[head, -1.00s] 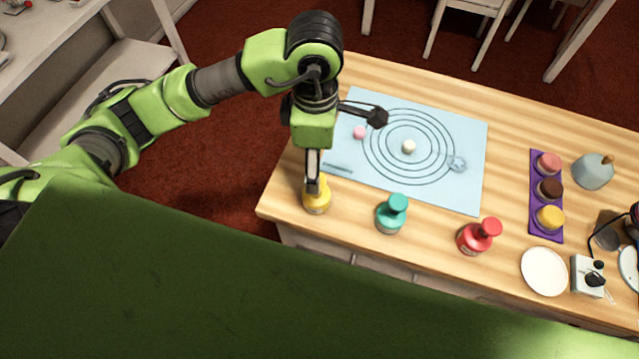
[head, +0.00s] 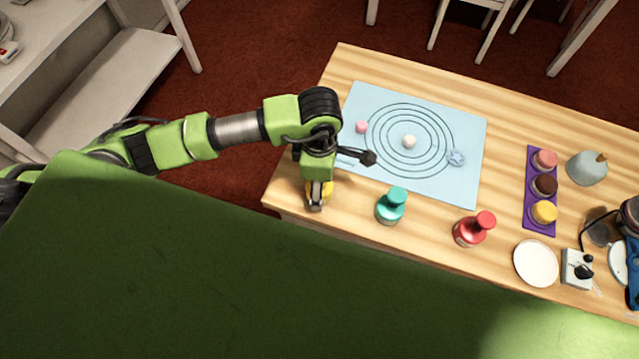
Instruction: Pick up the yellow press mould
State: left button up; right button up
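The yellow press mould (head: 328,189) stands near the left front corner of the wooden table. Only small yellow parts of it show beside my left gripper (head: 316,198). The gripper points down over the mould, and a grey finger covers its middle. Whether the fingers touch or grip it is hidden. A teal press mould (head: 391,207) and a red press mould (head: 473,230) stand to its right. My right gripper is not in view.
A pale blue mat (head: 465,185) with rings lies behind the moulds, carrying a pink ball (head: 361,127), a white ball (head: 409,142) and a blue star-like piece (head: 456,158). A purple tray (head: 530,190), white plate (head: 536,263) and grey-blue cone (head: 587,168) are at right.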

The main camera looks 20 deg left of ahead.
pick_arm(q)
jog(key=c, duration=1.3)
jog(key=shift+r, duration=0.1)
